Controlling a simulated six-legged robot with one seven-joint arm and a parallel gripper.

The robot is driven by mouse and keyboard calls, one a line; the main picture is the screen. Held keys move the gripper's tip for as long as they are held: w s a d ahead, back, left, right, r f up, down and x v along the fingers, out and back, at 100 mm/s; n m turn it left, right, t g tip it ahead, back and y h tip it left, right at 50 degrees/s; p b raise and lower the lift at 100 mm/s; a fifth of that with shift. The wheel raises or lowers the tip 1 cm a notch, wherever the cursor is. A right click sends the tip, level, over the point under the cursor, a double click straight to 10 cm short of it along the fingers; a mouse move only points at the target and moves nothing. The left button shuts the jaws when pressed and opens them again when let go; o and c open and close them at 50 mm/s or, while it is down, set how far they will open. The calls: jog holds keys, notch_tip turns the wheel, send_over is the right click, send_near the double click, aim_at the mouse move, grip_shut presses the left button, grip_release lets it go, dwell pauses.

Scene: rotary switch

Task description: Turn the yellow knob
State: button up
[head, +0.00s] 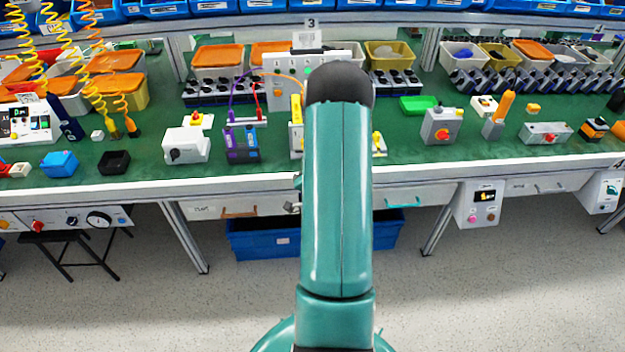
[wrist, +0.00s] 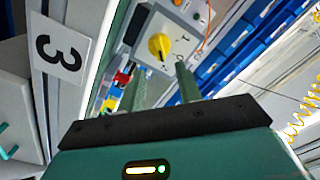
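In the wrist view the yellow knob (wrist: 159,46) sits on the face of a light grey box (wrist: 178,22), ahead of my gripper. My gripper (wrist: 160,75) has two green fingers spread apart, with nothing between them. In the head view my teal arm covers the middle of the bench and hides my gripper. A small yellow piece (head: 378,143) shows just right of the arm; I cannot tell if it is the knob.
The green bench (head: 250,180) holds a white box with a black knob (head: 186,146), a purple device (head: 241,143) and a grey box with a red knob (head: 441,126). Bins line the back. A "3" sign (wrist: 60,49) is close in the wrist view. Floor in front is clear.

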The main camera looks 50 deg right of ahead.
jog(key=v, duration=0.6)
jog(key=shift+s+a, duration=0.2)
jog(key=shift+s, duration=0.05)
jog(key=w+a+r+n+y, duration=0.4)
jog(key=w+a+r+n, duration=0.15)
jog(key=w, duration=0.45)
jog(key=w+a+r+n+g+y, duration=0.1)
jog(key=w+a+r+n+y, duration=0.3)
jog(key=a+r, duration=0.65)
jog(key=s+a+r+n+g+y, duration=0.1)
jog(key=s+a+r+n+y, duration=0.15)
jog(key=a, duration=0.35)
jog(key=s+a+r+n+g+y, duration=0.1)
jog(key=s+a+r+n, duration=0.15)
jog(key=a, duration=0.45)
jog(key=s+a+r+n+g+y, duration=0.1)
jog(key=s+a+r+n, duration=0.1)
jog(key=s+a, duration=0.2)
jog(key=s+a+r+n+g+y, duration=0.1)
jog(key=s+a+r+n+g, duration=0.1)
jog(key=s+a, duration=0.3)
jog(key=s, duration=0.4)
jog(key=shift+s+r, duration=0.15)
jog(key=shift+s, duration=0.1)
jog(key=shift+d+n, duration=0.15)
jog(key=shift+n, duration=0.1)
